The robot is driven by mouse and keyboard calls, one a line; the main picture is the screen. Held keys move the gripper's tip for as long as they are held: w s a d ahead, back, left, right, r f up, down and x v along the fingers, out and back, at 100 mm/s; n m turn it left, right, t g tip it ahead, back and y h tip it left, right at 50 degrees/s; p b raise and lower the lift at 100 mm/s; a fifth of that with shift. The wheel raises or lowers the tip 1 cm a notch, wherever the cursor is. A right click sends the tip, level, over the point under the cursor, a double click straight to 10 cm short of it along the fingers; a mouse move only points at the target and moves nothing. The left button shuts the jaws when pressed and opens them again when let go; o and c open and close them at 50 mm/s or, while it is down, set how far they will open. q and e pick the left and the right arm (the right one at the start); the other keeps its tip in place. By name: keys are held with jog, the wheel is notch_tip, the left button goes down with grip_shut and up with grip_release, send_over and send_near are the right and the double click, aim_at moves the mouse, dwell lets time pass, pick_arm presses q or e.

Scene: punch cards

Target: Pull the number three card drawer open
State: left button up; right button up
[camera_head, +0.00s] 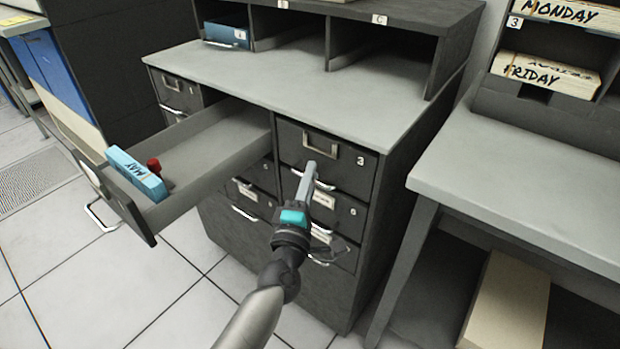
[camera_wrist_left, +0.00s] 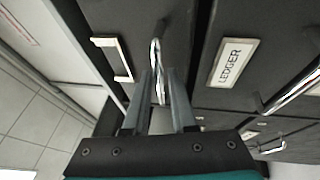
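The number three card drawer (camera_head: 335,165) is the top right drawer of the dark cabinet, with a "3" label at its right. It is shut. Its empty label holder (camera_head: 320,145) also shows in the left wrist view (camera_wrist_left: 122,58). My left gripper (camera_head: 308,170) is at the front of this drawer and hides most of its handle in the head view. In the left wrist view, the metal handle (camera_wrist_left: 157,72) stands between my two fingers. A gap shows between the fingers; whether either touches the handle I cannot tell. My right gripper is in no view.
A drawer (camera_head: 215,150) to the left stands pulled out, holding a blue "MAY" block (camera_head: 136,174) and a small red object (camera_head: 154,166). Shut drawers with metal handles lie below. A grey desk (camera_head: 520,185) stands close at the right. Tiled floor lies in front.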

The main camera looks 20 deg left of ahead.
pick_arm(q)
grip_shut()
dwell(1.3)
